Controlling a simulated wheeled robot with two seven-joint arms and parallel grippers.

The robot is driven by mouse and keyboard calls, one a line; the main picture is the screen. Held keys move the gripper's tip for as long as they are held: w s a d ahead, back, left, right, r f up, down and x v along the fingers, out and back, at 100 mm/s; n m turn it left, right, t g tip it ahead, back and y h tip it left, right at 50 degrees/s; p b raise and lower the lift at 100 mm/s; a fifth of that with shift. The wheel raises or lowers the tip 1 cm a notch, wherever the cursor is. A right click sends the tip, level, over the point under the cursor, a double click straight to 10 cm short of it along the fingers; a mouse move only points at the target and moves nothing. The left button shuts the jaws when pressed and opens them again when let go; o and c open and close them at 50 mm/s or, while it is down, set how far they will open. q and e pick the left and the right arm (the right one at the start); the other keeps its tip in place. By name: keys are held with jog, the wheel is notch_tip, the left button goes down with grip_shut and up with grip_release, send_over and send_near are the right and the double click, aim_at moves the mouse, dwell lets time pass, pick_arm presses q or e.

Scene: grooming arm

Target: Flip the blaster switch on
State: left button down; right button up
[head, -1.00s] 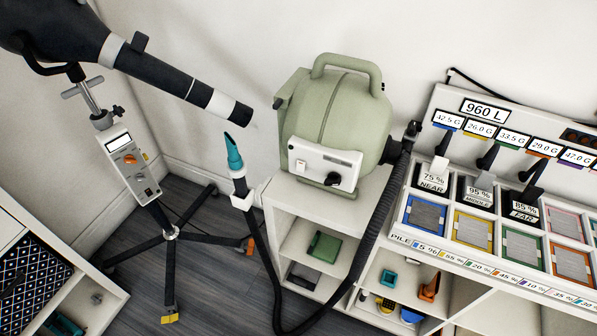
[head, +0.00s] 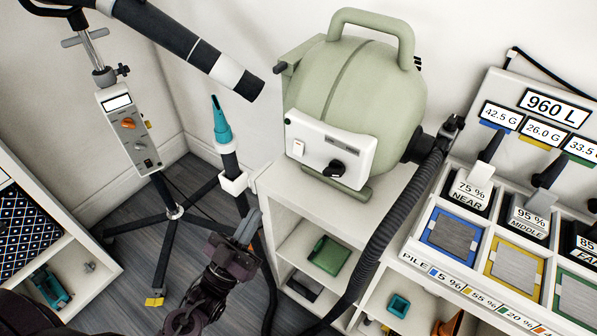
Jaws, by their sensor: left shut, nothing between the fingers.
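The blaster is a rounded green machine (head: 352,95) with a top handle, standing on a white shelf unit. Its white front panel (head: 350,160) carries a small pale rocker switch (head: 298,149) at the left and a black knob (head: 337,168) at the right. I cannot tell which way the switch is set. My left gripper (head: 246,230) is at the bottom centre, shut and empty, in front of the shelf unit, lower than the panel and apart from it. My right gripper is not in view.
A black hose (head: 385,240) runs from the blaster's right side down past the shelves. A teal nozzle (head: 221,122) stands in a white holder left of the blaster. A stand with a control box (head: 128,130) is further left. A dark tube hangs above the nozzle.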

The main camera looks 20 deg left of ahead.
pick_arm(q)
jog(key=p, duration=0.3)
send_near(296, 151)
notch_tip(296, 151, up, 5)
jog(key=w, duration=0.2)
jog(key=w+d+f, duration=0.1)
jog(key=w, duration=0.1)
jog(key=shift+d+f, duration=0.25)
jog(key=shift+f, duration=0.05)
jog(key=shift+w+d+f, duration=0.1)
jog(key=shift+w, duration=0.2)
jog(key=shift+f, duration=0.1)
